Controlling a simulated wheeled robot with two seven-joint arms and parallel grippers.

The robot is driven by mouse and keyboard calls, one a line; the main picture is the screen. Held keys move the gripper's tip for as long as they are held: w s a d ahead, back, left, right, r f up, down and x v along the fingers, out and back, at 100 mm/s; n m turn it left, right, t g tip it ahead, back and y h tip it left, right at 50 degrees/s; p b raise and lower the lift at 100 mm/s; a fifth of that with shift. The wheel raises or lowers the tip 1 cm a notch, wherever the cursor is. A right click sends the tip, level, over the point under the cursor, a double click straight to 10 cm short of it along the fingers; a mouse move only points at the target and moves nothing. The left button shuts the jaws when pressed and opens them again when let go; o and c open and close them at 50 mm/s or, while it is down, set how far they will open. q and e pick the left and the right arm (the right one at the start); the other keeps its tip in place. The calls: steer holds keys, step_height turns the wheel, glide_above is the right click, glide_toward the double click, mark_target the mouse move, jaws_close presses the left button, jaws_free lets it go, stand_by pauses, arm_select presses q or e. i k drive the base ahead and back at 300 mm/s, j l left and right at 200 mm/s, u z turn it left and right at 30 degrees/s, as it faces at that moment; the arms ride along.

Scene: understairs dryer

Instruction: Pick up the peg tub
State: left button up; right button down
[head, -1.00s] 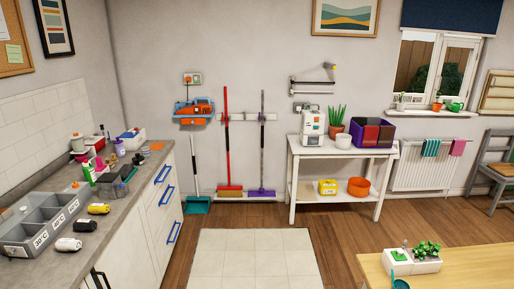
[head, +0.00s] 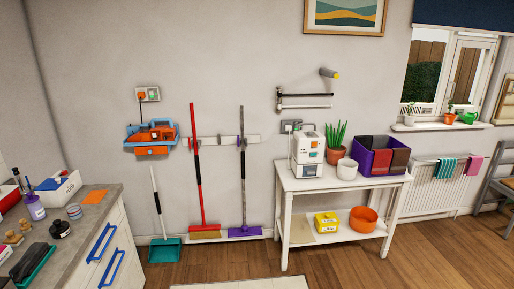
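No label that I can read names a peg tub. A round orange tub (head: 363,219) stands on the lower shelf of the white side table, at the right. A small yellow box (head: 326,223) with a white label sits to its left on the same shelf. A small plain white pot (head: 347,169) stands on the table's top. I cannot tell which of these, if any, is the peg tub. Neither of my grippers is in view.
The white table (head: 325,183) carries a white machine (head: 306,154), a plant and a purple crate (head: 360,160). A red broom (head: 197,170), a purple broom and a teal dustpan (head: 164,249) stand left of it. A counter (head: 100,207) fills the lower left. Wooden floor lies in front.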

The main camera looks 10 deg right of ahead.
mark_target(347, 169)
steer(key=i+l, duration=0.1)
steer(key=i, duration=0.8)
steer(key=i+l, duration=0.1)
steer(key=i, duration=0.8)
